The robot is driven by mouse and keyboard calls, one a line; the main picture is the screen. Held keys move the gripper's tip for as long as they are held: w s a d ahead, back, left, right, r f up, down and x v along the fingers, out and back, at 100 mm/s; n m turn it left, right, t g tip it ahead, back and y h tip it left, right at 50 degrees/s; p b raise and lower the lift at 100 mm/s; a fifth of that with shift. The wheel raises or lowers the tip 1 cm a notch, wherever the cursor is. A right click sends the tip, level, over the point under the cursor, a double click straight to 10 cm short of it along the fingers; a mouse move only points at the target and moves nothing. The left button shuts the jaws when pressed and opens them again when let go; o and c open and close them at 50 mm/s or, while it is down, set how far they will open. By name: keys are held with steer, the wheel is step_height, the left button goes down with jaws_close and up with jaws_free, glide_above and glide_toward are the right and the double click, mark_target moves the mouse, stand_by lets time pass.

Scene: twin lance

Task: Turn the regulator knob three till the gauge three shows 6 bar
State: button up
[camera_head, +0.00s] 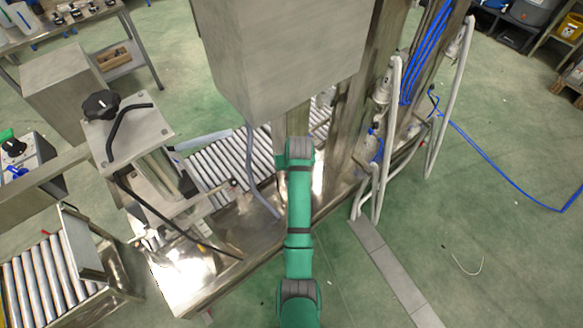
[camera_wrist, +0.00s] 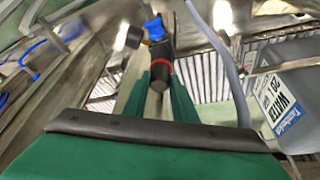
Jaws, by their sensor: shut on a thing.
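In the wrist view a dark knob (camera_wrist: 160,52) with a red ring at its near end and a blue part beyond it lies between the tips of my gripper (camera_wrist: 161,80). The two green fingers are shut on it from either side. I take it for regulator knob three, though no number shows. No gauge face can be read in either view, so the pressure cannot be told. In the head view my green arm reaches toward the steel machine frame, and my gripper and the knob are hidden.
A big grey box (camera_head: 285,55) hangs over the roller conveyor (camera_head: 220,165), close to my arm. White hoses (camera_head: 385,140) and blue tubes (camera_head: 428,50) run on the posts to the right. A grey water canister (camera_wrist: 285,95) stands at the right in the wrist view.

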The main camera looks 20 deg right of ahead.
steer(key=shift+w+a+m+h, duration=0.1)
steer(key=shift+a+m+h, duration=0.1)
steer(key=shift+m, duration=0.35)
steer(key=shift+w+a+m+h, duration=0.1)
steer(key=shift+m+h, duration=0.1)
steer(key=shift+m, duration=0.35)
steer(key=shift+a+m, duration=0.2)
steer(key=shift+m, duration=0.2)
steer(key=shift+s+d+m+h, duration=0.2)
steer(key=shift+d+m+h, duration=0.25)
steer(key=shift+m, duration=0.15)
steer(key=o, duration=1)
steer(key=shift+o, duration=0.2)
steer(key=shift+a+r, duration=0.15)
steer(key=shift+r, duration=0.05)
steer(key=v, duration=1)
steer(key=shift+r, duration=0.3)
